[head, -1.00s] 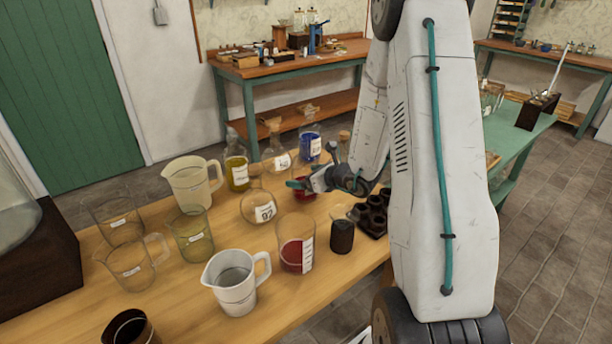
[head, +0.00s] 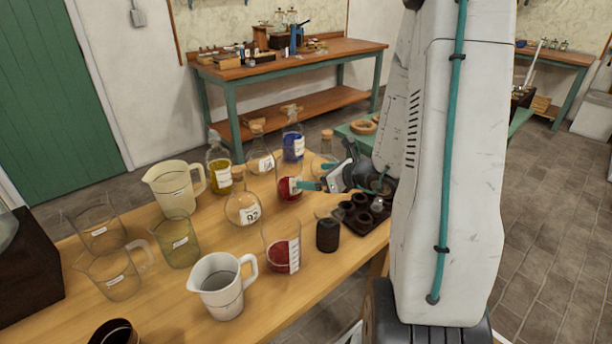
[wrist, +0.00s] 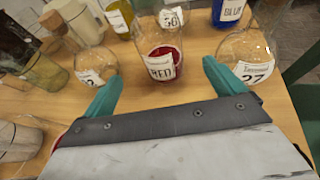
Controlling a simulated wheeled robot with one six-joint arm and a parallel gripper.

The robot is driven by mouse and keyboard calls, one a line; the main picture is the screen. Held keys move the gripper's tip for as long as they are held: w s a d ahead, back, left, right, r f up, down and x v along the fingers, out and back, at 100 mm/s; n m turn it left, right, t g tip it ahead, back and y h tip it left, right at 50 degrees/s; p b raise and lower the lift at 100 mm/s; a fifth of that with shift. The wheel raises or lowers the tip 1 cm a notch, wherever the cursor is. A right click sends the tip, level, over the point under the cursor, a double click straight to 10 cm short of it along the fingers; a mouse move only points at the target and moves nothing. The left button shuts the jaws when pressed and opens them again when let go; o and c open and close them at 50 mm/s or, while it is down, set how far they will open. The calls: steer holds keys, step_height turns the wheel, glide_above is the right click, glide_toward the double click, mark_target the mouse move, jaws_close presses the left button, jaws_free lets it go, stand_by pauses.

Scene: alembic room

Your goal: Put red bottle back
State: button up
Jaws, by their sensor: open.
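The red bottle (head: 289,187) is a clear flask with red liquid and a white label, standing upright on the wooden table (head: 205,275). In the wrist view the red bottle (wrist: 160,62) stands just ahead of the fingers, roughly centred between them, its label reading "RED". My gripper (head: 312,186) is open beside it, on its right in the head view. I cannot tell whether a fingertip touches the glass.
A yellow bottle (head: 219,172), a blue bottle (head: 293,145) and a corked flask marked 92 (head: 243,208) stand close by. A beaker with red liquid (head: 281,250), a dark jar (head: 327,235) and a black holder (head: 361,216) are nearer. Jugs and beakers crowd the left.

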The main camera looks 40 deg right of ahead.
steer(key=s+a+r+n+g+y, duration=0.2)
steer(key=s+a+r+n+g, duration=0.15)
steer(key=a+n, duration=0.35)
steer(key=s+a+r+n+g+y, duration=0.25)
steer(key=a+r+n, duration=0.3)
steer(key=a, duration=0.35)
steer(key=s+a+r+n+g+y, duration=0.2)
steer(key=s+a+r+n+g, duration=0.15)
steer(key=a+n, duration=0.4)
steer(key=s+d+r+n+g+h, duration=0.1)
steer(key=s+r+n+h, duration=0.1)
steer(key=s+n+h, duration=0.2)
steer(key=s+d+r+n+g+h, duration=0.1)
steer(key=s+r+n+h, duration=0.1)
steer(key=s+n+h, duration=0.3)
steer(key=s+n, duration=0.4)
steer(key=s, duration=0.2)
steer(key=shift+s+r, duration=0.15)
steer(key=shift+r, duration=0.15)
